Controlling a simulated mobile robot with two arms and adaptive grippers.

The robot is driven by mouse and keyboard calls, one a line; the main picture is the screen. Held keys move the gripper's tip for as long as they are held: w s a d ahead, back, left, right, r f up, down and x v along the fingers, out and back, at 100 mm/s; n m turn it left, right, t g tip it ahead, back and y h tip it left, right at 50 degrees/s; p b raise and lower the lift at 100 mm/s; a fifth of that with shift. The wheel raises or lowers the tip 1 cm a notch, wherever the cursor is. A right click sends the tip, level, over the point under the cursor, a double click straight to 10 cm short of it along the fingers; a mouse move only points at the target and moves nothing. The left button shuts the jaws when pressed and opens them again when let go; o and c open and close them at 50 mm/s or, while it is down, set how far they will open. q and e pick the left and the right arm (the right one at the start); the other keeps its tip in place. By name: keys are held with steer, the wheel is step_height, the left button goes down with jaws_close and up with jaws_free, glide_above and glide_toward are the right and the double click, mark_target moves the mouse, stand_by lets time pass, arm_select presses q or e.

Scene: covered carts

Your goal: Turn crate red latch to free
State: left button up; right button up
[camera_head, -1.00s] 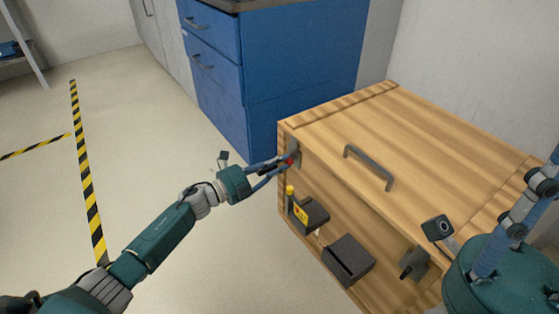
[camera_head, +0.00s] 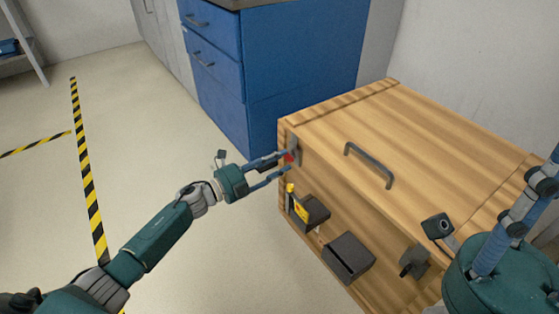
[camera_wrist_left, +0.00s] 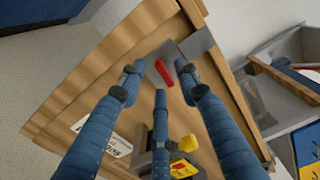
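The wooden crate (camera_head: 440,150) stands at the right in the head view, its lid closed. The red latch (camera_head: 289,157) sits on a grey plate at the upper left of the crate's front face. In the wrist view the fingers (camera_wrist_left: 160,76) show apart, and I cannot tell whether any touches the latch.
A dark grey handle (camera_head: 369,166) is on the lid. A dark box with a yellow item (camera_head: 301,209), another dark box (camera_head: 348,258) and a second, dark latch (camera_head: 412,263) are on the front. A blue cabinet (camera_head: 300,60) stands behind. Floor at left is clear.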

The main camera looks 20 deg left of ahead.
arm_select(q)
steer(key=v, duration=1.1)
steer(key=shift+a, duration=0.15)
